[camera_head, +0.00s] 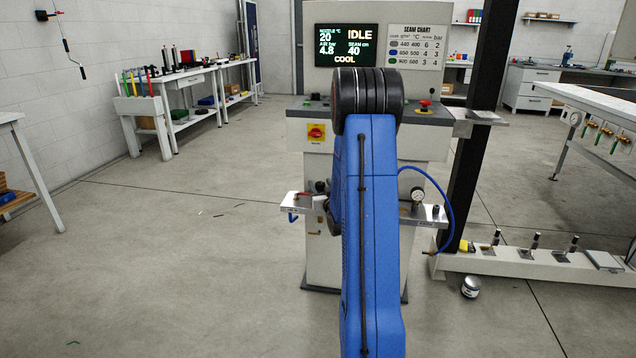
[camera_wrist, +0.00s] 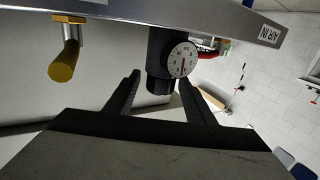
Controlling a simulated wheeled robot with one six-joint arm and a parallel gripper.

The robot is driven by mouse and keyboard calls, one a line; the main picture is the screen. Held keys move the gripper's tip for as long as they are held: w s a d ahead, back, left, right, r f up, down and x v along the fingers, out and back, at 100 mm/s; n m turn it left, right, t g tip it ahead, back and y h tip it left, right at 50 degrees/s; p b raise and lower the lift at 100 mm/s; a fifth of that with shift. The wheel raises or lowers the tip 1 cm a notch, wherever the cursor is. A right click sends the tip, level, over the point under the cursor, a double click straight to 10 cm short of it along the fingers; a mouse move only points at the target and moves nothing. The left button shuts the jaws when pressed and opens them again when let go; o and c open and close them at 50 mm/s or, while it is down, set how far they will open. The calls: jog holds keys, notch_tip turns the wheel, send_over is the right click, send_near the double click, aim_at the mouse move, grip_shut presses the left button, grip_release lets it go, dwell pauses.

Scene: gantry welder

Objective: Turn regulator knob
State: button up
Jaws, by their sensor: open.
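In the wrist view, the black regulator (camera_wrist: 160,50) sits under the edge of a grey panel. A round white dial (camera_wrist: 183,60) with a red pointer is on its right side, and its dark lower end looks like the knob. My gripper (camera_wrist: 158,82) is open, one finger each side of this lower end. The fingers look apart from it, though the depth gap is hard to judge. In the head view, my blue arm covers the gripper and the middle of the console (camera_head: 330,240).
The brass fitting (camera_wrist: 64,62) hangs left of the regulator in the wrist view. A red part (camera_wrist: 208,52) sits close on its right.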

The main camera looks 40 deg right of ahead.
aim_at(320, 182)
jog(key=shift+x, duration=2)
jog(key=c, duration=1.1)
jog(key=shift+o, duration=0.2)
jog(key=shift+m+g+h, duration=0.4)
jog(key=shift+m+h, duration=0.1)
jog(key=shift+h, duration=0.2)
jog(key=shift+s+d+m+h, duration=0.2)
jog(key=shift+m+h, duration=0.1)
jog(key=shift+h, duration=0.1)
jog(key=o, duration=1.1)
jog(key=shift+c, duration=0.2)
